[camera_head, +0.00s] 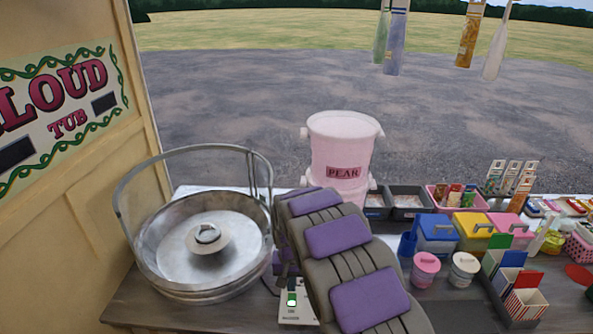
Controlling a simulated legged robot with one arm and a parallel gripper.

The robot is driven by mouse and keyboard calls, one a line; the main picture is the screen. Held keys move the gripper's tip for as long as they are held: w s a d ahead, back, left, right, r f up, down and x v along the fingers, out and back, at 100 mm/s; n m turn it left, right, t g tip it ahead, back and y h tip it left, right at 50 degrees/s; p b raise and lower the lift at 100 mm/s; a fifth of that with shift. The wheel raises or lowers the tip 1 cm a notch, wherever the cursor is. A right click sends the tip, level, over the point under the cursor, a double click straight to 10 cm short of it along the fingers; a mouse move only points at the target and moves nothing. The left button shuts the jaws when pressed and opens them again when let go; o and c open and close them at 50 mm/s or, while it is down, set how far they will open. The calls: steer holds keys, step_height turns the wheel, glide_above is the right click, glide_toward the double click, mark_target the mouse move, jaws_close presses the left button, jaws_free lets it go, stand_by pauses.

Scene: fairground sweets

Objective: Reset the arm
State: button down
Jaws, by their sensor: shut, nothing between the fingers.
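My arm, grey with purple pads, rises from the bottom edge in the middle of the view and bends over near the pink bucket. The fingers of my gripper cannot be made out; the arm covers the area behind it. A small pale control box (297,312) with a green lit switch (291,299) sits on the counter, partly covered by my arm.
A round metal candy-floss tub (160,262) with a hoop guard stands on the left. A pink bucket (343,141) labelled PEAR stands behind my arm. Coloured boxes, pink (426,268) and cream (464,269) pots and trays crowd the right. Bottles (396,42) hang above.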

steer(key=s+d+r, duration=0.6)
steer(key=s+r, duration=0.1)
steer(key=s, duration=0.2)
steer(key=s+d+r, duration=0.6)
steer(key=s+r, duration=0.2)
steer(key=s+d+r+g, duration=0.1)
steer(key=s+d, duration=0.1)
steer(key=s, duration=0.9)
steer(key=s+d+r, duration=0.1)
steer(key=s+d, duration=0.1)
steer(key=s, duration=1)
steer(key=shift+d+r+g, duration=0.15)
steer(key=shift+r+g, duration=0.15)
steer(key=shift+g, duration=0.1)
